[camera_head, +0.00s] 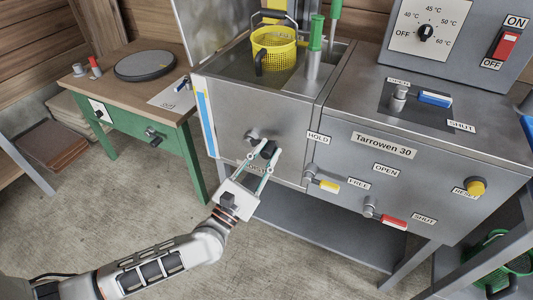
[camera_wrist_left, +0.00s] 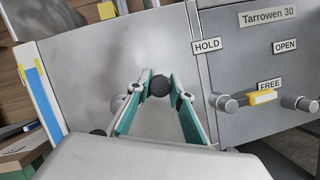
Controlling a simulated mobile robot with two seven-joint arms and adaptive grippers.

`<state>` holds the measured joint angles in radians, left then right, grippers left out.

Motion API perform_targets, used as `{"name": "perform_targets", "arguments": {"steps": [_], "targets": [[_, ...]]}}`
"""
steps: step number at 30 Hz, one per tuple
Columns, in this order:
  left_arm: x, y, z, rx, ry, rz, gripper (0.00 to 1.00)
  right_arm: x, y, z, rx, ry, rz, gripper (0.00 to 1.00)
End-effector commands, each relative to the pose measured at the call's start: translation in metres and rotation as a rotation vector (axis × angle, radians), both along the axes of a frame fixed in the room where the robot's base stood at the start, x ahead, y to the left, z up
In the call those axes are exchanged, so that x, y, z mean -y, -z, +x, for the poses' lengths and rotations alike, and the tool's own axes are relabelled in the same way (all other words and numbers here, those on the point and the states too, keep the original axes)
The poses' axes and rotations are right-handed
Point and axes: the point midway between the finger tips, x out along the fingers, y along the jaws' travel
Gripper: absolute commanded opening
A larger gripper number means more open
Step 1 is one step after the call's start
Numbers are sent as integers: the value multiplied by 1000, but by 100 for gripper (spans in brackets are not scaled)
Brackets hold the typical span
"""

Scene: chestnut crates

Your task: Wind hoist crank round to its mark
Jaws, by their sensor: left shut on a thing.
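The hoist crank (camera_head: 254,136) is on the front of the steel tank, with its grey hub at the upper left and its black knob at the lower right. My left gripper (camera_head: 264,154) reaches up from below and is shut on the black knob. In the left wrist view the black knob (camera_wrist_left: 159,85) sits between the tips of the green-lined fingers (camera_wrist_left: 160,88). A label below the crank is partly hidden by the fingers, and I cannot make out the mark. My right gripper is not in view.
A yellow-handled lever (camera_head: 322,182) by HOLD and FREE and a red-handled lever (camera_head: 386,218) stick out to the right. A yellow basket (camera_head: 273,50) is at the tank top. A green-framed table (camera_head: 150,125) stands left.

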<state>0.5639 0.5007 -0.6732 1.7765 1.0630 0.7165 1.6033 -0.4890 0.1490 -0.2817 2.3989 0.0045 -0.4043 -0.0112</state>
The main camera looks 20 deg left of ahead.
Motion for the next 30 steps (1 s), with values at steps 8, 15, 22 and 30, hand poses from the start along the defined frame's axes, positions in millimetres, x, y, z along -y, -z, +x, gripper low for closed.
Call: {"name": "perform_targets", "arguments": {"steps": [8, 15, 22, 30], "targets": [[-2, -5, 2, 10, -5, 0, 38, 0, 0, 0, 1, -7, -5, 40], [-1, -2, 0, 5, -3, 1, 38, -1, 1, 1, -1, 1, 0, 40], [-6, 9, -23, 0, -2, 2, 38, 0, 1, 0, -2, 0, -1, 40], [-18, 26, -74, 2, -4, 3, 38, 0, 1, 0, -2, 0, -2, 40]]}}
